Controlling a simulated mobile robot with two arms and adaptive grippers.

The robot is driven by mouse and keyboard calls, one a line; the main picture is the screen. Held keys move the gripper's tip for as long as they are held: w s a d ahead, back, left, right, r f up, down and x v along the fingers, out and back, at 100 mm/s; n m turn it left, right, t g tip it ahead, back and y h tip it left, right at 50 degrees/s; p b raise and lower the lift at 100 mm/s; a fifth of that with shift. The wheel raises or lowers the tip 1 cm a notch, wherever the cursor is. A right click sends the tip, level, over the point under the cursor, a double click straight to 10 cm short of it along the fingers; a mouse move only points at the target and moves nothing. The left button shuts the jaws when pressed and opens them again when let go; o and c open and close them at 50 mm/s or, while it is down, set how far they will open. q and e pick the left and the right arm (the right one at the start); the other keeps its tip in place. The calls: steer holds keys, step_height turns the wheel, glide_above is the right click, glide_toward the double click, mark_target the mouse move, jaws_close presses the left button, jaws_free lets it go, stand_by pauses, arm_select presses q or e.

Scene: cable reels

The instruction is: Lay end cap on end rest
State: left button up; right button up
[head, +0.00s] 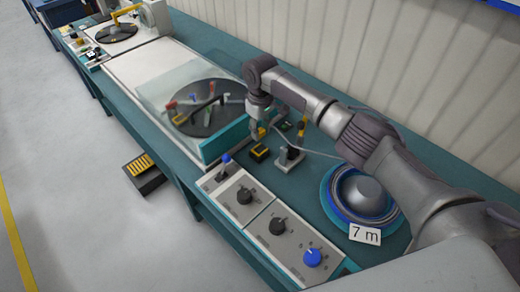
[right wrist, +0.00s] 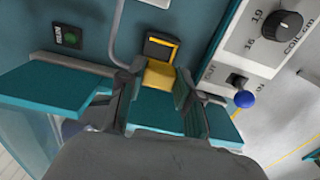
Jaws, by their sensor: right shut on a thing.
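My right gripper (head: 257,122) reaches over the bench from the right, pointing down. In the right wrist view its two fingers (right wrist: 158,82) are shut on a small yellow piece (right wrist: 158,74), which I take to be the end cap. The yellow piece also shows beside the fingers in the head view (head: 262,132). Just beyond it is a black block with a yellow border (head: 258,153), probably the end rest, also in the right wrist view (right wrist: 160,47). I cannot tell whether the yellow piece touches the block. My left gripper is out of view.
A grey stand (head: 289,157) with a cable is close to the right of the block. A blue cable reel (head: 330,196) with a "7 m" card (head: 365,235) lies further right. A clear-guarded turntable (head: 210,125) is left. A knob panel (head: 275,226) lines the front edge.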

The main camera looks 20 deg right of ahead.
mark_target(261, 150)
steer(key=shift+f, duration=0.1)
steer(key=shift+f+b, duration=0.45)
steer(key=shift+f, duration=0.45)
steer(key=shift+f, duration=0.1)
steer(key=shift+f+b, duration=0.45)
steer(key=shift+f, duration=0.45)
steer(key=shift+f+b, duration=0.3)
steer(key=shift+f, duration=0.4)
steer(key=shift+f, duration=0.65)
stand_by(0.7)
steer(key=shift+f, duration=0.1)
stand_by(0.6)
steer(key=o, duration=1.1)
steer(key=shift+o, duration=0.3)
